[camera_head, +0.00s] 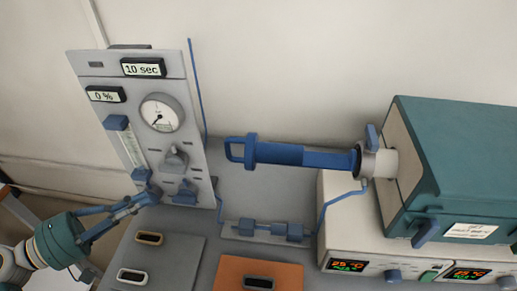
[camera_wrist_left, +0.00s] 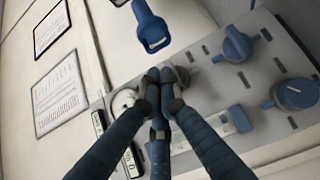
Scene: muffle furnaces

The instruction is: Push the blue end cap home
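The blue end cap (camera_head: 303,157) is a long blue cylinder with a loop handle at its left end. It lies roughly level, its right end at the pale collar (camera_head: 379,162) on the furnace's left side. Its seating depth is unclear. A blue loop that looks like its handle shows in the left wrist view (camera_wrist_left: 152,32). My left gripper (camera_head: 148,197) is in front of the grey panel's lower part, left of and below the cap handle and apart from it. Its fingertips (camera_wrist_left: 162,75) are together with nothing visible between them. My right gripper is out of view.
The grey panel (camera_head: 88,66) with gauge, displays and knobs stands left of the cap. The teal furnace (camera_head: 455,150) is at right on a white base. Blue tubing and fittings (camera_head: 262,230) lie below the cap. Grey and orange plates (camera_head: 225,270) are in front.

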